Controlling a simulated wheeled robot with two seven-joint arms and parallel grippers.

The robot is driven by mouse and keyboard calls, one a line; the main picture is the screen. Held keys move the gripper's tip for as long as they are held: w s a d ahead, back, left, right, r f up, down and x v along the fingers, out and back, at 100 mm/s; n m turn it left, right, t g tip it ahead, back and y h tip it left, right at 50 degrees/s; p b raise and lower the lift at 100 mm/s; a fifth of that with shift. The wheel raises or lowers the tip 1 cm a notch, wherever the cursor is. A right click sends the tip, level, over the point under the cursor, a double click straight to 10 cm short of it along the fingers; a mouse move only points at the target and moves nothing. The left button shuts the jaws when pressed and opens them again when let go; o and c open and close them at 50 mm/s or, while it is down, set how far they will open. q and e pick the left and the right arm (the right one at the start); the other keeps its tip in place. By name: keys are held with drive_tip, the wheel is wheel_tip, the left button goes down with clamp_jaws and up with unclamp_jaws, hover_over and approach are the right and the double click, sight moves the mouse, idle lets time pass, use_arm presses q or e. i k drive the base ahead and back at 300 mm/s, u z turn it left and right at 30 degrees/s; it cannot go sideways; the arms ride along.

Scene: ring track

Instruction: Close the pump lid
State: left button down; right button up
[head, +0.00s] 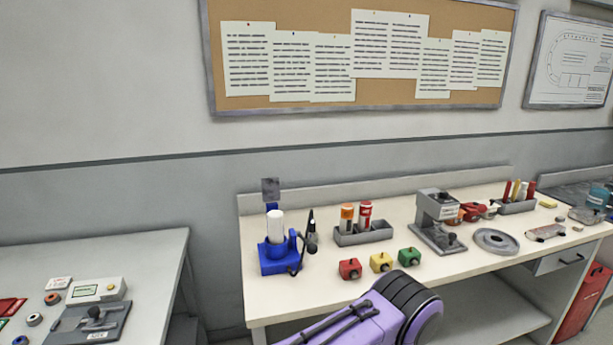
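The blue pump (279,262) stands near the left end of the long white workbench. A white cylinder (275,225) sits upright in it. A dark grey square plate (270,188), which looks like the pump lid, stands raised and upright above and behind the cylinder, on a blue support. A dark cable or hose runs at the pump's right side. Neither of my grippers is in view. A purple and black link of my own arm shows at the bottom middle, in front of the bench.
Red (349,268), yellow (381,262) and green (409,257) blocks lie right of the pump. A grey holder (363,234) with bottles stands behind them. A grey press (437,218) is farther right. A separate table (150,260) with a control box is at left, across a gap.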

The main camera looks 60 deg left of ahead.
sight(270, 186)
drive_tip(key=k, duration=0.75)
drive_tip(key=u, duration=1.2)
drive_tip(key=i, duration=0.3)
drive_tip(key=z, duration=0.05)
